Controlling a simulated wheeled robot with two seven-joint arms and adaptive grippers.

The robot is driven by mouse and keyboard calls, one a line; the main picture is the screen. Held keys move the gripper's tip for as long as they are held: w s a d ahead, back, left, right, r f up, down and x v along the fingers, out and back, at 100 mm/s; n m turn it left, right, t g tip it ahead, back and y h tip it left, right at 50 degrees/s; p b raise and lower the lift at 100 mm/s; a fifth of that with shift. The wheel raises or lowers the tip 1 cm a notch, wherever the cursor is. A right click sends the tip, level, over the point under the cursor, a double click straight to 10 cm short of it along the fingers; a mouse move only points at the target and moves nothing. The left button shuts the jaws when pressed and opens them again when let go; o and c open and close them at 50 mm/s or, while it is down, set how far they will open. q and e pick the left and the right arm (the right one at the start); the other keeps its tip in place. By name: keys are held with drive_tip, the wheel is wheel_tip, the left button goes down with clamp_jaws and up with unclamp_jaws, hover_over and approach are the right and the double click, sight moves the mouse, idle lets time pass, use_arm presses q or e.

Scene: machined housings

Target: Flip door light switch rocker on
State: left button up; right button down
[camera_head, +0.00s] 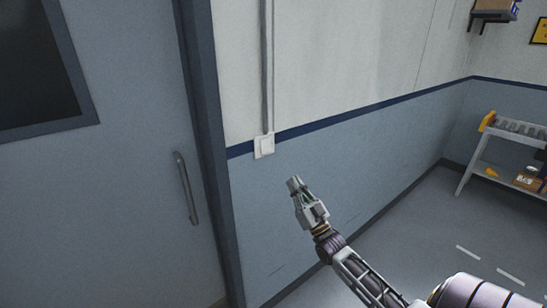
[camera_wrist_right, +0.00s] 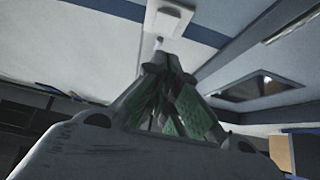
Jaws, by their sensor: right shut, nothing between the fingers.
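The light switch (camera_head: 264,146) is a small white square plate with a rocker, on the wall just right of the door frame, at the dark blue stripe. It also shows at the top of the right wrist view (camera_wrist_right: 170,17), beyond the fingertips. I cannot tell which way the rocker is tilted. My right gripper (camera_head: 294,182) is shut and empty. In the head view its tips appear below and to the right of the switch, with a visible gap between them. The closed fingers also show in the right wrist view (camera_wrist_right: 160,65). My left gripper is not in view.
A grey door (camera_head: 110,190) with a vertical handle (camera_head: 187,188) and a dark window stands at the left. A conduit (camera_head: 267,65) runs up from the switch. A shelf unit (camera_head: 485,150) with parts stands at the far right. The wall around the switch is clear.

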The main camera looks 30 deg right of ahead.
drive_tip(key=p, duration=0.2)
approach(266, 145)
drive_tip(key=shift+r, duration=2.15)
drive_tip(key=shift+w+a+f+p, duration=0.1)
drive_tip(key=shift+w+f+p, duration=0.15)
drive_tip(key=shift+w, duration=0.65)
drive_tip(key=shift+w+f+p, duration=0.15)
drive_tip(key=shift+w+p, duration=0.05)
drive_tip(key=shift+w, duration=0.7)
drive_tip(key=shift+w+f+t+b, duration=0.3)
drive_tip(key=shift+w+t+b, duration=0.1)
drive_tip(key=shift+b, duration=0.95)
drive_tip(key=shift+r, duration=0.15)
drive_tip(key=shift+s+y, duration=0.1)
drive_tip(key=shift+y, duration=0.2)
